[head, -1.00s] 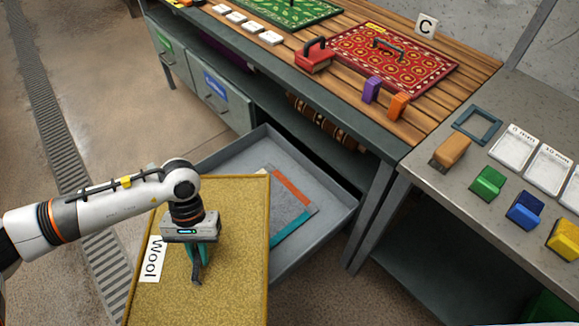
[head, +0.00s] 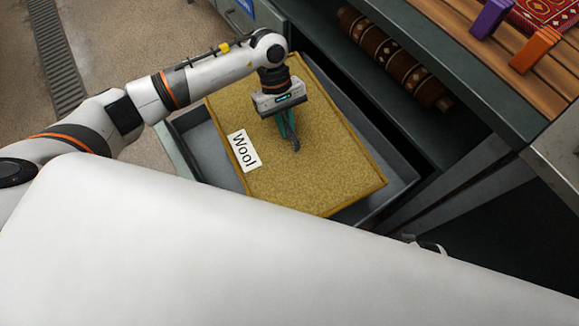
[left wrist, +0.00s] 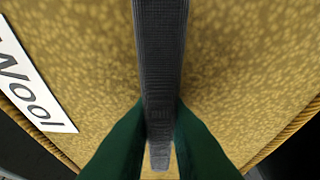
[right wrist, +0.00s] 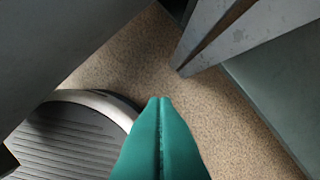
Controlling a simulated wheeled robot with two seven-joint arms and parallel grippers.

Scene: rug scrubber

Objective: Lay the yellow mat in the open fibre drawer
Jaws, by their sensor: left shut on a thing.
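The yellow mat (head: 335,170), with a white "Wool" label (head: 244,150), lies over the open grey drawer (head: 400,172) in the head view. The left wrist view shows the green fingers on either side of the strap (left wrist: 160,60). My right gripper (right wrist: 160,102) has its fingers together and empty, away from the mat, over bare ground.
A patterned rolled rug (head: 395,55) lies on the shelf behind the drawer. The wooden bench top holds a purple block (head: 491,17), an orange block (head: 536,48) and part of a red rug (head: 552,12). A metal leg (head: 470,165) stands right of the drawer.

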